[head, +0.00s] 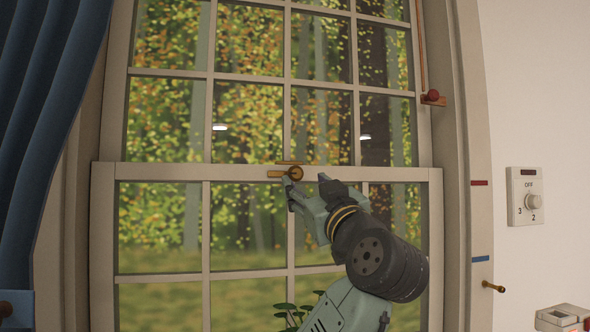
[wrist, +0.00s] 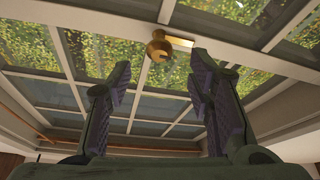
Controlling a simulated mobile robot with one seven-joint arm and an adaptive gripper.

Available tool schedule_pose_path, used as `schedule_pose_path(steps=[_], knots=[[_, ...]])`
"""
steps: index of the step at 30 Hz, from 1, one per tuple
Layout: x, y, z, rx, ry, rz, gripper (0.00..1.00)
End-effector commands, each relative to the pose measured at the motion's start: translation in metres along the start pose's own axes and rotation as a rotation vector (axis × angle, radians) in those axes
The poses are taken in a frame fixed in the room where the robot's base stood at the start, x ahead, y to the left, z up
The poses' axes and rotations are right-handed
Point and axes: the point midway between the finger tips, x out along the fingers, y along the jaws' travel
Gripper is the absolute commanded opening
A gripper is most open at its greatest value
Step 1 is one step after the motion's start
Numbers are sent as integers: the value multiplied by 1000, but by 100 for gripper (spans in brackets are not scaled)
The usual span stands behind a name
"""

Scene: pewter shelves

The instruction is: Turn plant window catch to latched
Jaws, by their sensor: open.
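The brass window catch (head: 294,173) sits on the meeting rail in the middle of the window, its lever pointing left in the head view. I cannot tell whether a finger touches the catch.
A blue curtain (head: 45,130) hangs at the left. A red knob (head: 433,97) is on the right window frame, and a brass peg (head: 493,287) lower down. A dial switch (head: 525,197) is on the right wall.

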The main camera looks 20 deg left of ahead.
Motion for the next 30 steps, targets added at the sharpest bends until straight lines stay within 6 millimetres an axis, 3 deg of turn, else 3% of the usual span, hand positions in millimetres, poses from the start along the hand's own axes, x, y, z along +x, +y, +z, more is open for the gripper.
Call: schedule_pose_path(steps=[6,12,23,30], knots=[[44,0,-3,3,-1,-2,47],[65,0,-2,2,1,0,47],[70,0,0,0,1,2,47],[70,0,0,0,1,2,32]])
